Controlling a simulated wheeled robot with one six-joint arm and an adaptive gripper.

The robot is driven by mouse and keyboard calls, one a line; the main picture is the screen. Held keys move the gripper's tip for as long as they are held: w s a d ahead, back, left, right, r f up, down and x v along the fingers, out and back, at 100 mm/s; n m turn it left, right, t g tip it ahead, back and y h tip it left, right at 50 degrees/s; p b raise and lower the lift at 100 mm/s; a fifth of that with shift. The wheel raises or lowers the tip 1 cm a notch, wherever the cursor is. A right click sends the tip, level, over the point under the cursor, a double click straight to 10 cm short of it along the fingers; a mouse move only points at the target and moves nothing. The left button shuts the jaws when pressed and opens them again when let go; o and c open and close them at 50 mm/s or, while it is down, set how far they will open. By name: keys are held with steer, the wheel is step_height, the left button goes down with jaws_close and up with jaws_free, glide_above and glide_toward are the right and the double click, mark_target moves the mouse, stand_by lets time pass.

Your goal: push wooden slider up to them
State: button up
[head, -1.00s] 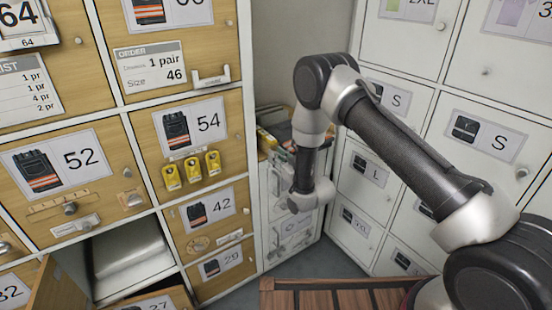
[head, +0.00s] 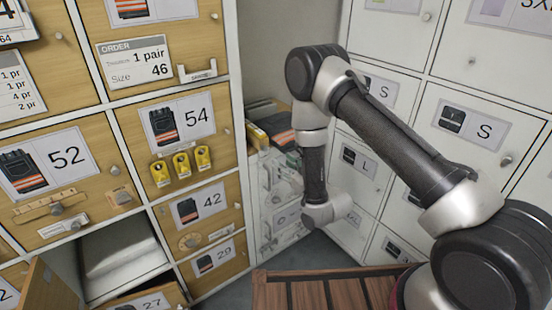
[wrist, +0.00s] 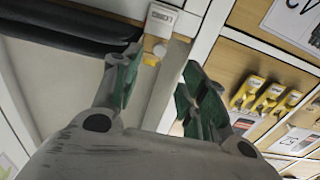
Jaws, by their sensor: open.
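On the 52 door (head: 20,178) in the head view is a narrow wooden strip (head: 32,208) with slots and a round grey knob (head: 57,209). A small wooden block (head: 121,198) sits to its right on the same door. I cannot tell which of these is the slider. In the wrist view my gripper (wrist: 160,74) is open, with green-padded fingers apart and nothing held. In the head view my arm hangs well to the right of the 52 door; its fingers cannot be made out there. Neither wooden piece can be made out in the wrist view.
Three yellow tags (head: 181,165) hang on the 54 door; they also show at the wrist view's right (wrist: 270,97). An open compartment (head: 120,250) lies below the 52 door. White lockers (head: 460,125) stand right. A slatted wooden surface (head: 335,292) is at the bottom.

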steer(key=shift+s+d, duration=0.35)
steer(key=shift+s, duration=0.2)
steer(key=shift+c, duration=0.4)
